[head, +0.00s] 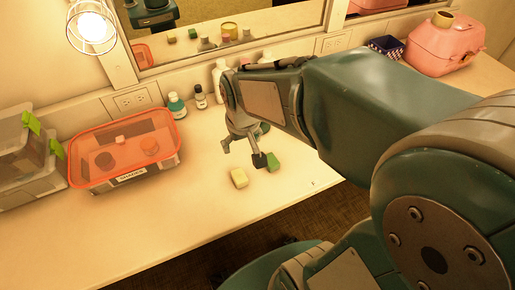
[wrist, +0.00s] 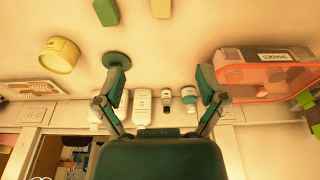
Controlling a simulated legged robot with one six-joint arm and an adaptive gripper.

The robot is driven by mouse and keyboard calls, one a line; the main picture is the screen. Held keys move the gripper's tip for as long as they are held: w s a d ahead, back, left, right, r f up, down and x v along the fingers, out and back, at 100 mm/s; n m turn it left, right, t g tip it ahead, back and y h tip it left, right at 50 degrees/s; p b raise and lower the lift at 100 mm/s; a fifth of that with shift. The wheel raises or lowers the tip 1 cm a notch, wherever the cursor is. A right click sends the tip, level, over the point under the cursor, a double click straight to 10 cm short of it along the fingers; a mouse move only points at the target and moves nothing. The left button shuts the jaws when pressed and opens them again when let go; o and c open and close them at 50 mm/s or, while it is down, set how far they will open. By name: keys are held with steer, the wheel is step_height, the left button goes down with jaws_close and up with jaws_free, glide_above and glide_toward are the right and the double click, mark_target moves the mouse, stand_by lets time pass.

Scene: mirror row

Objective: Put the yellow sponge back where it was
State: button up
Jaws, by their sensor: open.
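The yellow sponge (head: 239,178) lies on the counter near its front edge. It shows partly at the top edge of the wrist view (wrist: 161,8). A green block (head: 273,162) lies to its right in the head view, a short gap apart. My gripper (head: 243,153) is open and empty above the counter, just behind the sponge, its fingers apart. In the wrist view the two fingertips (wrist: 160,80) are wide apart, with bare counter and bottles beyond. The sponge lies outside the fingers.
An orange-rimmed clear bin (head: 125,180) stands left, beside stacked grey bins (head: 25,165). Small bottles (head: 177,106) line the mirror wall. A pink case (head: 443,45) and a dark blue basket (head: 386,46) stand at the right. A yellow tin (wrist: 60,55) shows in the wrist view. The front left counter is clear.

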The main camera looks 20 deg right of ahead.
steer(key=s+r+t, duration=0.3)
steer(key=s+r, duration=0.6)
steer(key=s, duration=0.1)
